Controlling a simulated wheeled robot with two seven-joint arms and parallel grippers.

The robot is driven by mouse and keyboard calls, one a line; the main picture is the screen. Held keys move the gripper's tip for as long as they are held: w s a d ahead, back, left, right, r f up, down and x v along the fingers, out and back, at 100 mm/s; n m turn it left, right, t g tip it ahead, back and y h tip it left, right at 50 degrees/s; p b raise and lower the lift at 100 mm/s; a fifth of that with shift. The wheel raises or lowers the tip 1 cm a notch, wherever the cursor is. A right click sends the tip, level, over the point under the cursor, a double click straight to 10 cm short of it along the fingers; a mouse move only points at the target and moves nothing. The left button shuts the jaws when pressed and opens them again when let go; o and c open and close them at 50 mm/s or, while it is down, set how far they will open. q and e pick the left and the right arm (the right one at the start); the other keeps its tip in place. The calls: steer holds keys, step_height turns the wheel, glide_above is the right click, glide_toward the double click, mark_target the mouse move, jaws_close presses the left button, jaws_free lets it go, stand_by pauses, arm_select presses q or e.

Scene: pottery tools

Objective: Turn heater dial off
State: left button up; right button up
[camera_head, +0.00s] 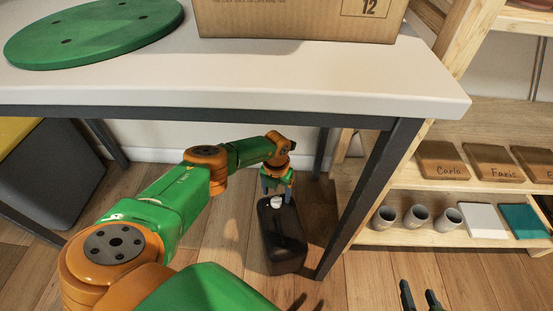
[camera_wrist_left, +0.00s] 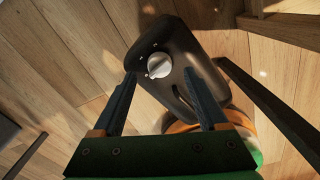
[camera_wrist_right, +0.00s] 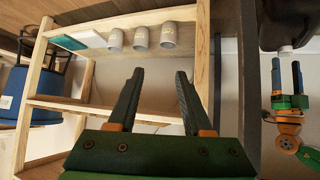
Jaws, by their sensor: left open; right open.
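The black heater (camera_head: 284,245) stands on the floor under the table. Its white round dial (camera_head: 277,203) is on the top. In the left wrist view the dial (camera_wrist_left: 158,66) sits on the dark heater body (camera_wrist_left: 172,42), with small marks around it. My left gripper (camera_head: 277,188) is open and points down just above the dial. In that wrist view its fingertips lie on either side of the dial; I cannot tell whether they touch it. My right gripper (camera_head: 419,290) is open and empty, low at the front right. The heater (camera_wrist_right: 287,22) also shows in the right wrist view.
The white table (camera_head: 300,85) stands over the heater, and its dark leg (camera_head: 370,195) is close on the right. A wooden shelf (camera_head: 465,240) with several grey cups, tiles and name boards is further right. A box (camera_head: 295,20) and a green disc (camera_head: 95,32) lie on the table.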

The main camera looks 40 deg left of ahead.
mark_target(276, 199)
arm_select(q)
steer(key=shift+r+p, duration=0.6)
steer(key=shift+r, duration=0.35)
step_height(276, 199, up, 2)
steer(key=shift+p, duration=0.65)
arm_select(e)
steer(key=s+d+f+g+h, duration=0.1)
steer(key=s+d+f+g, duration=0.1)
steer(key=s+f+g, duration=0.4)
steer(key=s+f, duration=0.2)
steer(key=s, duration=0.1)
steer(key=shift+s+d, duration=0.25)
steer(key=shift+d, duration=0.05)
arm_select(q)
steer(key=shift+f, duration=0.1)
